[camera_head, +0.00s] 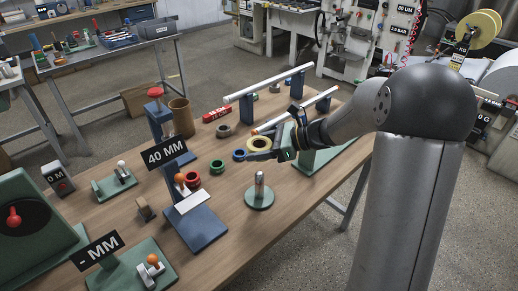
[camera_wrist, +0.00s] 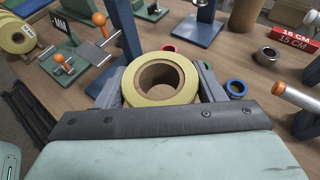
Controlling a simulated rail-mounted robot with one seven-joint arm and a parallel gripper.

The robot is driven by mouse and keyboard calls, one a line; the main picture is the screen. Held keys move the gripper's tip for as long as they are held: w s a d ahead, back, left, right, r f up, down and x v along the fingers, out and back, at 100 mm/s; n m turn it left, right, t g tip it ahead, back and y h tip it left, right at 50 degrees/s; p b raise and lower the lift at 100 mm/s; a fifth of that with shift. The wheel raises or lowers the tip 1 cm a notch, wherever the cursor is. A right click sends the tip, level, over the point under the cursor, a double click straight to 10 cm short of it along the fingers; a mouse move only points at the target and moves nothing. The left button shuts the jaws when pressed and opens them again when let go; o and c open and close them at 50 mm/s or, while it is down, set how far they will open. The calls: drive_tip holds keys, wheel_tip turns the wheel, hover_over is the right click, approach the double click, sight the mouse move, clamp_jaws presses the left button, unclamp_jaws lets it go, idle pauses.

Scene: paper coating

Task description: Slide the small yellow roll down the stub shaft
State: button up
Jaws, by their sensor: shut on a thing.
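The small yellow roll (camera_head: 259,141) is a yellow ring with a brown core and an open bore. My gripper (camera_head: 262,150) is shut on its sides. In the wrist view the roll (camera_wrist: 137,86) sits between the two fingers, its bore facing the camera. The stub shaft (camera_head: 259,184) is a short upright metal post with a rounded top on a round green base (camera_head: 260,201). It stands in front of the gripper in the head view, and the roll is apart from it, farther back. I cannot make out the shaft in the wrist view.
Red (camera_head: 191,179), green (camera_head: 217,168) and blue (camera_head: 239,155) rings lie on the table left of the gripper. A blue stand labelled 40 MM (camera_head: 165,152) rises farther left. A horizontal bar (camera_head: 295,113) runs behind the gripper.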

drive_tip(key=b, duration=0.4)
hover_over(259, 190)
drive_tip(key=w, duration=0.2)
drive_tip(key=shift+s+f, duration=0.15)
drive_tip(key=shift+f, duration=1.3)
drive_tip(key=shift+s+f, duration=0.1)
drive_tip(key=shift+f, duration=1.35)
drive_tip(key=shift+f, duration=0.15)
drive_tip(key=shift+f, duration=0.3)
drive_tip(key=shift+f+b, duration=3.85)
drive_tip(key=shift+f, duration=1.9)
